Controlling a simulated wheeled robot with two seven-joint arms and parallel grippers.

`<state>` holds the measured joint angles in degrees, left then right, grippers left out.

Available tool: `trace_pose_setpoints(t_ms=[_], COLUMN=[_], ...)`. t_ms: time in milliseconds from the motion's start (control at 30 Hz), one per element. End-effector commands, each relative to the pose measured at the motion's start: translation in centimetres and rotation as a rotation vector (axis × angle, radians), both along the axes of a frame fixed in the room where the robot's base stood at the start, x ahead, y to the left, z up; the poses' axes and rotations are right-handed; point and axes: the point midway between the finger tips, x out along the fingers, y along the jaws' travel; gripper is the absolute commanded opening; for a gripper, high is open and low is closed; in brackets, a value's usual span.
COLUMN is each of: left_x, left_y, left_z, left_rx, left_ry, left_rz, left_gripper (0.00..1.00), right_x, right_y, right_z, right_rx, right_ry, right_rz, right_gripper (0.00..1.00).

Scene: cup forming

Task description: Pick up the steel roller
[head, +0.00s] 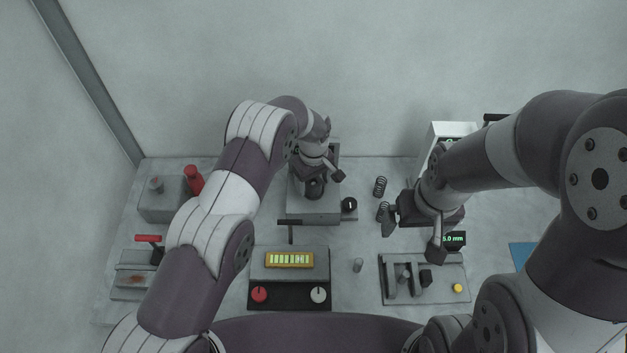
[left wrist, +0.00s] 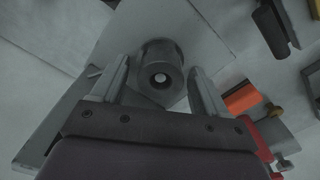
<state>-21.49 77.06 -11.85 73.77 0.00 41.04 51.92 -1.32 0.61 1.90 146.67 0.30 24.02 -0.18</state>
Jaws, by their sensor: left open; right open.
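Another short grey cylinder (head: 403,272) sits in the right fixture (head: 442,293). I cannot tell which one is the steel roller. My left gripper (head: 318,178) is open above the grey machine base (head: 303,215). In the left wrist view my left gripper (left wrist: 160,92) has a dark round post (left wrist: 162,58) with a pale centre between and beyond its fingers. My right gripper (head: 413,236) is open above the back of the right fixture, apart from the cylinder there.
The control panel (head: 290,294) has a red and a pale knob. A grey block (head: 163,205) and a red-handled device (head: 133,277) stand at left. A small display (head: 454,240) stands at right.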

Motion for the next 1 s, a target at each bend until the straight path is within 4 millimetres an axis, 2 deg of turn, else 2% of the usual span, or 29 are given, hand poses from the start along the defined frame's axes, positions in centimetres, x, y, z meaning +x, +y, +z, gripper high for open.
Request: trace_pose_setpoints(t_ms=[233,267,400,433,767,867,1000], left_x=[0.0,0.0,0.0,0.0,0.1,0.1,0.1], left_y=[0.0,0.0,0.0,0.0,0.0,0.0,0.0], left_z=[-0.5,-0.5,-0.5,-0.5,-0.2,0.7,3.1], left_rx=[0.000,0.000,0.000,0.000,-0.001,-0.001,-0.002], left_ry=[0.000,0.000,0.000,0.000,-0.002,-0.004,-0.005], left_rz=[0.000,0.000,0.000,0.000,0.000,0.000,0.000], left_gripper=[0.74,0.68,0.22,0.16,0.16,0.16,0.16], right_x=[0.0,0.0,0.0,0.0,0.0,0.0,0.0], right_y=[0.0,0.0,0.0,0.0,0.0,0.0,0.0], right_z=[0.1,0.1,0.1,0.1,-0.2,-0.8,-2.2], right_rx=[0.000,0.000,0.000,0.000,0.000,0.000,0.000], right_ry=[0.001,0.001,0.001,0.001,0.001,0.001,0.001], right_rz=[0.000,0.000,0.000,0.000,0.000,0.000,0.000], right_gripper=[1.00,1.00,1.00,1.00,1.00,1.00,1.00])
